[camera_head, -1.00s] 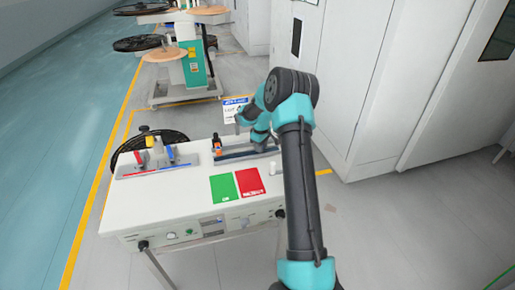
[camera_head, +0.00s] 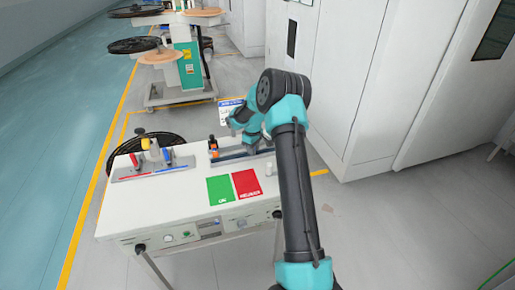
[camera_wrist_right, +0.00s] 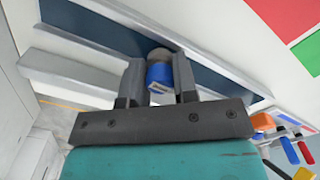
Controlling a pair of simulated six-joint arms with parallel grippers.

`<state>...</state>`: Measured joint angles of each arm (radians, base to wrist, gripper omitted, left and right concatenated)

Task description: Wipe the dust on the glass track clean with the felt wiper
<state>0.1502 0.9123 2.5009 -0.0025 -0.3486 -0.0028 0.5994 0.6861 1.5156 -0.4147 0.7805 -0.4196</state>
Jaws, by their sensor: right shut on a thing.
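My right gripper (camera_head: 250,148) is over the dark glass track (camera_head: 228,157) at the back right of the white table. In the right wrist view, my right gripper (camera_wrist_right: 158,85) is shut on the felt wiper (camera_wrist_right: 159,73), a small round piece with a blue and white band. The wiper stands over the dark blue strip of the track (camera_wrist_right: 95,24), between pale rails. I cannot tell whether its felt touches the glass, as its lower end is hidden. No dust can be made out. My left gripper is not in view.
A small dark bottle with an orange part (camera_head: 213,147) stands at the track's left end. Green (camera_head: 220,189) and red (camera_head: 246,182) mats lie in front. A grey rack with coloured handles (camera_head: 153,161) is at the left. A small white cylinder (camera_head: 269,169) stands near the right edge.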

